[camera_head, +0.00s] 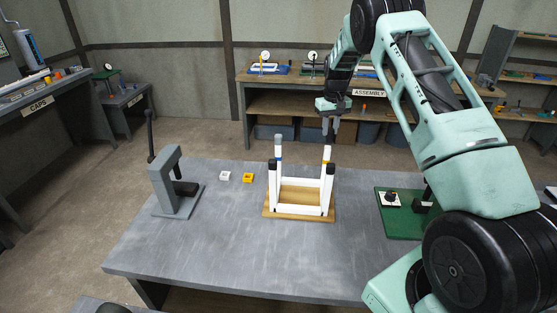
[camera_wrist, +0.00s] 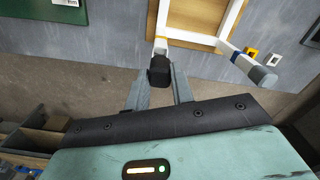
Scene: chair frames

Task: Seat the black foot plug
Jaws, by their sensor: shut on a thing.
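The chair frame (camera_head: 300,208) stands legs up on a wooden board (camera_head: 268,214). My gripper (camera_head: 329,137) is above its back right leg (camera_head: 327,158), which has a yellow band. In the wrist view my gripper (camera_wrist: 158,88) is shut on the black foot plug (camera_wrist: 159,70). The plug lines up with the end of the banded white leg (camera_wrist: 161,28); I cannot tell whether it is on the leg or just above it. The back left leg has a grey tip (camera_head: 278,140) and blue band. The two front legs have black tips.
A grey lever press (camera_head: 174,185) stands at the table's left. A white block (camera_head: 225,176) and a yellow block (camera_head: 248,178) lie between it and the frame. A green mat (camera_head: 395,226) with black parts is at the right. The table front is clear.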

